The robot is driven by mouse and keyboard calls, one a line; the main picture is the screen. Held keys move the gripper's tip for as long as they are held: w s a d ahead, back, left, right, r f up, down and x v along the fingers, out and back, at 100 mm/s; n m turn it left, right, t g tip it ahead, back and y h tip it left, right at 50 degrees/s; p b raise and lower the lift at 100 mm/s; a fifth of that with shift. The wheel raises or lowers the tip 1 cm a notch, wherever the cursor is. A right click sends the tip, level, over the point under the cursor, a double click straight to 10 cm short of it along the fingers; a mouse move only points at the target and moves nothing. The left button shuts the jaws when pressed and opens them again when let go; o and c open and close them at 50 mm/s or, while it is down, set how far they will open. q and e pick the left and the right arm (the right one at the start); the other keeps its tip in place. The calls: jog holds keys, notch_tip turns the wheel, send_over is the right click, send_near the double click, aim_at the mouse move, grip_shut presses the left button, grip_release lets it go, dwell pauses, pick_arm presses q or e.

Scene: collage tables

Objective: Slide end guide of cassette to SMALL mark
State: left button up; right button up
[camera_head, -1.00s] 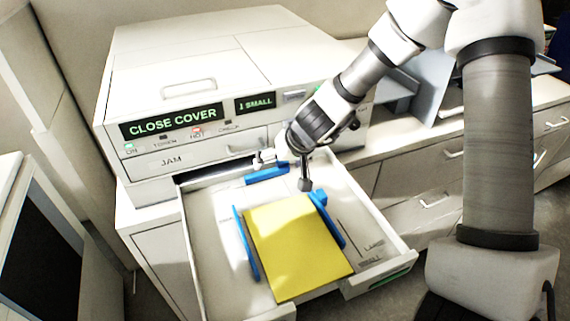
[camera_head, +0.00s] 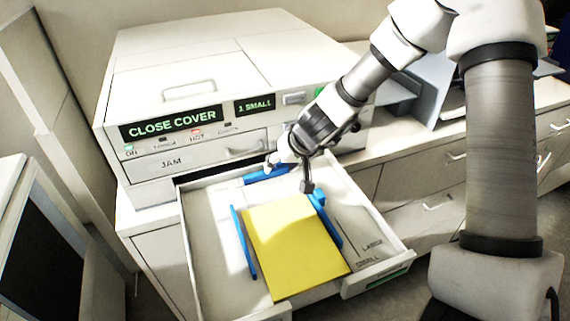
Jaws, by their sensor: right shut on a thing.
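The cassette (camera_head: 190,255) is a pulled-out white tray under the machine. A yellow paper stack (camera_head: 295,250) lies in it between two blue side guides, the left one (camera_head: 243,243) and the right one (camera_head: 327,220). The blue end guide (camera_head: 262,175) stands behind the stack, near the back of the tray. The SMALL mark (camera_head: 368,263) and LARGE mark (camera_head: 372,246) are on the tray floor at front right. My right gripper (camera_head: 289,174) is shut on the end guide at its right end; the contact is partly hidden. My left gripper is out of view.
The machine (camera_head: 205,80) stands behind the cassette; its displays read CLOSE COVER and 1 SMALL. Cabinets with drawers (camera_head: 430,195) run to the right. A dark-fronted unit (camera_head: 25,250) stands at lower left. The tray floor between end guide and stack is clear.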

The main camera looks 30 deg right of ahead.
jog(key=shift+s+a+f, duration=0.2)
